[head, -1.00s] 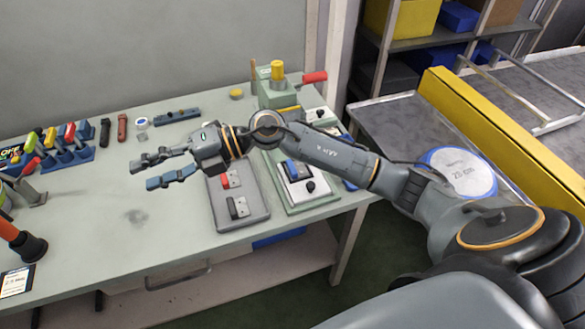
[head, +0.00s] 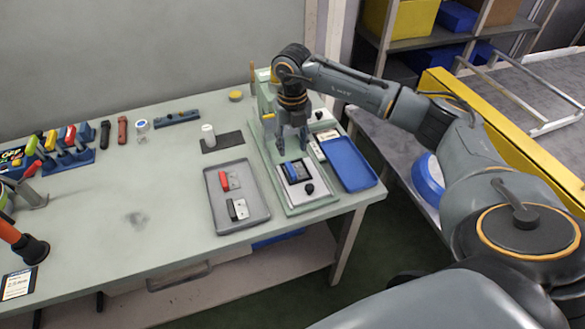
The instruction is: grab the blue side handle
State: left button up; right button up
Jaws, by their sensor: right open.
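The blue side handle (head: 293,170) lies on a light metal plate in the green fixture (head: 318,199), on the right part of the workbench. My right gripper (head: 292,149) points down over the fixture, just behind the blue handle in the picture. Its fingers are spread, with nothing seen between them. Its tips look close to the handle, but I cannot tell whether they touch it.
A grey tray (head: 254,223) with a red handle (head: 225,181) and a black handle (head: 232,210) lies left of the fixture. An empty blue tray (head: 348,163) lies right of it. A white cylinder (head: 208,135) stands on a dark mat. The bench's left middle is clear.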

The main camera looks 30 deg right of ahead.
aim_at(291, 168)
jog(key=shift+f, duration=0.9)
jog(key=f, duration=0.1)
jog(key=f+p, duration=0.1)
jog(key=f, duration=0.1)
jog(key=a+f+p, duration=0.1)
jog(key=shift+s+f, duration=0.3)
jog(key=shift+f, duration=0.4)
grip_shut()
